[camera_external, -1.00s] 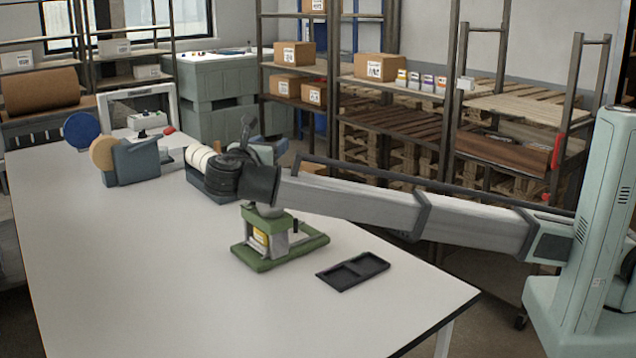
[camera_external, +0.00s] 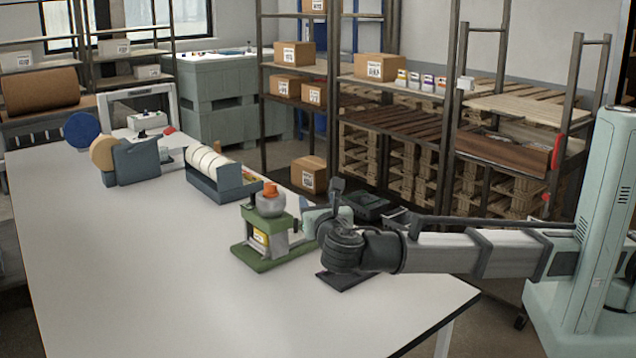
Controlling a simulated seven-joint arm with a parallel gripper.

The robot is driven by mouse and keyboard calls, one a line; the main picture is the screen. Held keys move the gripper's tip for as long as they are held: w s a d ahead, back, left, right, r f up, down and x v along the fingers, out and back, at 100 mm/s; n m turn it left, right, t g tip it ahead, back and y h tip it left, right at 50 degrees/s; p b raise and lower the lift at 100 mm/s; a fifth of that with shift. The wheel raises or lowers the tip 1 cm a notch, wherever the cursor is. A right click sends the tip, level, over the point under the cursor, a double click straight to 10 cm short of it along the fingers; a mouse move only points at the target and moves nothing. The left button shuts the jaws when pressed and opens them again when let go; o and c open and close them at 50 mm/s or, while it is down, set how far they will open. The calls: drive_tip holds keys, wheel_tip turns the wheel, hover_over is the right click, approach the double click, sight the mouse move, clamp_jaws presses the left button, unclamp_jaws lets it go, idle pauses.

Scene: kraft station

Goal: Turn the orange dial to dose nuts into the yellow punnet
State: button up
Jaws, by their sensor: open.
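The orange dial (camera_external: 270,189) tops a rounded grey hopper on a dispenser with a green base (camera_external: 262,264). The yellow punnet (camera_external: 260,238) shows as a small yellow patch inside the dispenser, under its green upper deck; its contents cannot be seen. My gripper (camera_external: 318,222) is just to the right of the dispenser, apart from the dial. It is open, with nothing seen in it; its fingers are mostly hidden by my dark wrist.
A black tray (camera_external: 338,283) lies on the table below my wrist, partly covered by it. A blue-grey holder with white rolls (camera_external: 212,164) and a tape dispenser (camera_external: 137,163) stand further back. The front left of the white table (camera_external: 130,260) is clear.

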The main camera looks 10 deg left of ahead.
sight(270, 190)
drive_tip(key=w+a+n+g+y, duration=0.1)
drive_tip(key=w+a, duration=0.2)
drive_tip(key=a, duration=0.1)
drive_tip(key=w+a+n+g+y, duration=0.1)
drive_tip(key=w+a+y, duration=0.1)
drive_tip(key=a, duration=0.2)
drive_tip(key=w+a+n+y, duration=0.1)
drive_tip(key=w+a+y, duration=0.1)
drive_tip(key=w+a, duration=0.1)
drive_tip(key=shift+w+a+f+g, duration=0.1)
drive_tip(key=shift+w+a+g, duration=0.25)
drive_tip(key=shift+a, duration=0.3)
drive_tip(key=c, duration=1)
drive_tip(key=shift+o, duration=0.2)
drive_tip(key=shift+s+a, duration=0.1)
drive_tip(key=m+t+h, duration=0.2)
drive_tip(key=h, duration=0.1)
drive_tip(key=shift+a+m+h, duration=0.1)
drive_tip(key=shift+m+h, duration=0.3)
drive_tip(key=shift+m+t+h, duration=0.75)
drive_tip(key=shift+m+h, duration=0.55)
drive_tip(key=shift+h, duration=0.7)
drive_tip(key=shift+d, duration=0.2)
